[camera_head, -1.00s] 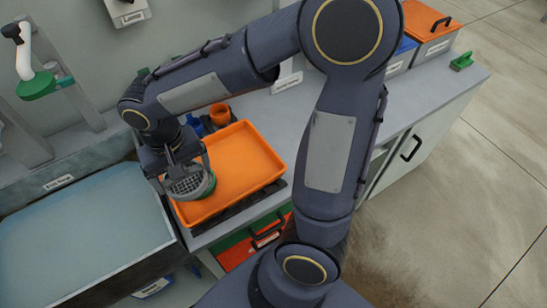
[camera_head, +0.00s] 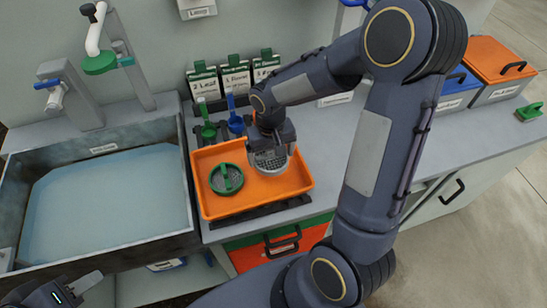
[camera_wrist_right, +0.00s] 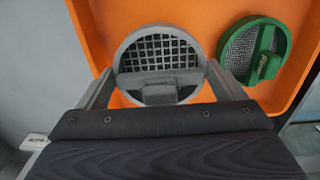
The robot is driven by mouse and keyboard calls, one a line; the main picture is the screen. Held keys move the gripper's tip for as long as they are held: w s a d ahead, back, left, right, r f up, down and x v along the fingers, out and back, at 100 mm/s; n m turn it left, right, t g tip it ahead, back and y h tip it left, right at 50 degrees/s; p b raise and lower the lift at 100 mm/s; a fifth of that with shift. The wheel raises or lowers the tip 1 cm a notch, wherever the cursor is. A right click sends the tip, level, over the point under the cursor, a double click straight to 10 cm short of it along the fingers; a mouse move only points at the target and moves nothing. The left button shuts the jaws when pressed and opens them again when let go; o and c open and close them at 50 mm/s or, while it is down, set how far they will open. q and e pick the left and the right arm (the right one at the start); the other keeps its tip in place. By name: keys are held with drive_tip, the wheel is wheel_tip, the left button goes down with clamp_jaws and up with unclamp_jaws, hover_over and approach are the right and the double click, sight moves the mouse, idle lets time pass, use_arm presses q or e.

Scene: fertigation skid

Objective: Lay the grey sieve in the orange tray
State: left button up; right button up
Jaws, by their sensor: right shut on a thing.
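The orange tray (camera_head: 207,203) stands on the counter right of the sink; its orange floor also fills much of the right wrist view (camera_wrist_right: 204,20). My right gripper (camera_head: 270,148) is shut on the grey sieve (camera_head: 272,161), over the right part of the tray. In the right wrist view the grey sieve (camera_wrist_right: 160,52) lies between the two fingers, mesh showing. I cannot tell whether it touches the tray floor. A green sieve (camera_head: 227,179) lies in the left part of the tray, beside the grey one. My left gripper (camera_head: 70,289) shows partly at the lower left, away from the tray; its opening is unclear.
A water-filled sink (camera_head: 110,200) is left of the tray. Green and blue scoops (camera_head: 208,130) and several labelled packets (camera_head: 235,78) stand behind it. Blue and orange lidded bins (camera_head: 497,62) are at the right. The counter (camera_head: 330,150) right of the tray is clear.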

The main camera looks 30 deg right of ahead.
sight(274, 159)
drive_tip(key=shift+w+d+f, duration=0.1)
drive_tip(key=shift+d+f, duration=0.1)
drive_tip(key=shift+f, duration=0.05)
drive_tip(key=f, duration=0.3)
drive_tip(key=shift+w+d+f, duration=0.1)
drive_tip(key=shift+d, duration=0.25)
drive_tip(key=shift+f, duration=0.35)
